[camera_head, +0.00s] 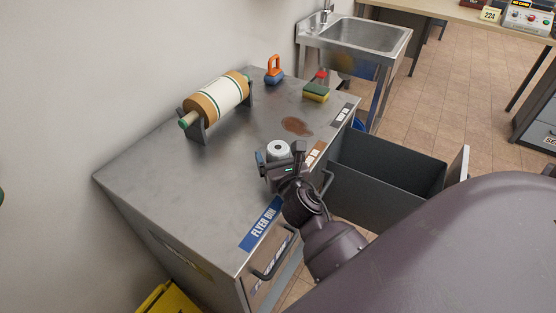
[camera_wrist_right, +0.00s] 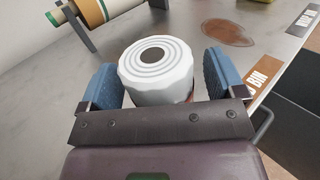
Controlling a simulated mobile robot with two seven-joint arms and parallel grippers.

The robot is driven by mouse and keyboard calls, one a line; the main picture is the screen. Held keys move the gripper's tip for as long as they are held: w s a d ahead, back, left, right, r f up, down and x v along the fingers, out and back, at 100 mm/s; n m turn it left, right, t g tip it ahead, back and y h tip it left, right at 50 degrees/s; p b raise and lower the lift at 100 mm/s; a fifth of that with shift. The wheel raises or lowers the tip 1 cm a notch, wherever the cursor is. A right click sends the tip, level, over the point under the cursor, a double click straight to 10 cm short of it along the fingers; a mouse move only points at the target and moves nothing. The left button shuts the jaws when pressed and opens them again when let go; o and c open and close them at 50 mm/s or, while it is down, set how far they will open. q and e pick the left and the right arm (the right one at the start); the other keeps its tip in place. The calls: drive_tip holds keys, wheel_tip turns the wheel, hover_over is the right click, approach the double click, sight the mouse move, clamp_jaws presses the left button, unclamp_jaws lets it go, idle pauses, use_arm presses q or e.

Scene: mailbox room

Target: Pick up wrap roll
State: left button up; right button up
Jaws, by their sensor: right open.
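A white ribbed roll (camera_head: 279,148) with a dark centre, which looks like the wrap roll, stands upright on the metal counter near its front edge. It also shows in the right wrist view (camera_wrist_right: 158,75). My right gripper (camera_head: 281,156) is open, with one blue finger pad on either side of the roll. In the right wrist view small gaps show between the pads and the roll. The roll's lower part is mostly hidden behind the gripper. My left gripper is not in view.
A larger banded roll (camera_head: 218,97) lies on a stand at the back of the counter (camera_head: 160,180). An orange-handled tool (camera_head: 274,70), a sponge (camera_head: 316,92) and a brown stain (camera_head: 296,126) are farther off. An open drawer (camera_head: 385,170) juts out at right. The left counter is clear.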

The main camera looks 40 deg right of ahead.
drive_tip(key=shift+c, duration=0.3)
drive_tip(key=c, duration=1)
drive_tip(key=shift+o, duration=0.2)
